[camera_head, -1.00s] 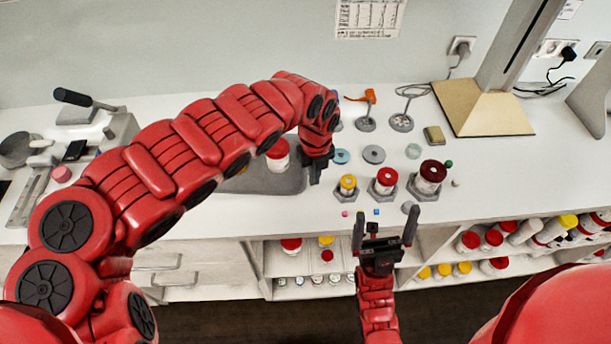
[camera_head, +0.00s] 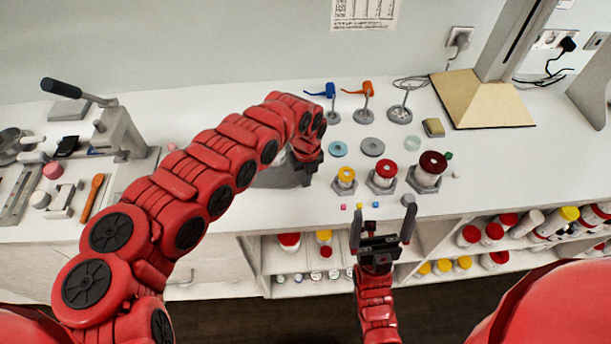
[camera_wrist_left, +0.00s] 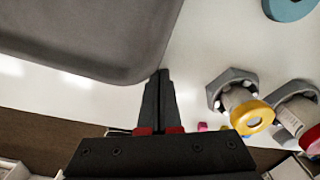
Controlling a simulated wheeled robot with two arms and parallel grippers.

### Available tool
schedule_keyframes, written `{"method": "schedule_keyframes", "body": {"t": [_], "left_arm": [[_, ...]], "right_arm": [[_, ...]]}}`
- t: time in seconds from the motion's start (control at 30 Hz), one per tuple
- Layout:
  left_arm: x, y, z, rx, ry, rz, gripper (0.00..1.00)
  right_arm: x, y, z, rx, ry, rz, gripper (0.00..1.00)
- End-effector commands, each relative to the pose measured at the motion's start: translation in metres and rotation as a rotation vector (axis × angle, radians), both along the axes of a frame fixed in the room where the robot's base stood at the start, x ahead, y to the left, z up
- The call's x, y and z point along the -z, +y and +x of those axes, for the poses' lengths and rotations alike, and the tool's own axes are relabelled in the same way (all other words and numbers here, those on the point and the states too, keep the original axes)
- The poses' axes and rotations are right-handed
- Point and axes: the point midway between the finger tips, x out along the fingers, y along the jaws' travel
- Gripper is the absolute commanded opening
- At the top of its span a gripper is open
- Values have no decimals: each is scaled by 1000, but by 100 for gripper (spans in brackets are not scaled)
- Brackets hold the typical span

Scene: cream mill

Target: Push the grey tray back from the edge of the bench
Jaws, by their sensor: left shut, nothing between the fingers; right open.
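The grey tray (camera_head: 283,179) lies near the front edge of the bench in the head view, mostly hidden behind my left arm. A sliver of a pale item on it shows past the arm. In the left wrist view the tray's rounded corner (camera_wrist_left: 80,45) fills the upper left. My left gripper (camera_head: 308,180) is shut and empty at the tray's right front corner. In the wrist view its fingertips (camera_wrist_left: 162,76) lie right by the tray's rim; I cannot tell if they touch. My right gripper (camera_head: 383,222) is open and empty, in front of the bench edge.
Small cubes (camera_head: 359,207) lie near the front edge. A blue disc (camera_head: 338,149) and grey disc (camera_head: 372,147) lie behind.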

Motion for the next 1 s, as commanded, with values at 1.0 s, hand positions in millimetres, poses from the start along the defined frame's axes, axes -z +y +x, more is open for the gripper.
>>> {"method": "schedule_keyframes", "body": {"t": [1.0], "left_arm": [[9,11,39,-1,-6,-1,0]], "right_arm": [[76,0,0,0,0,0,100]]}}
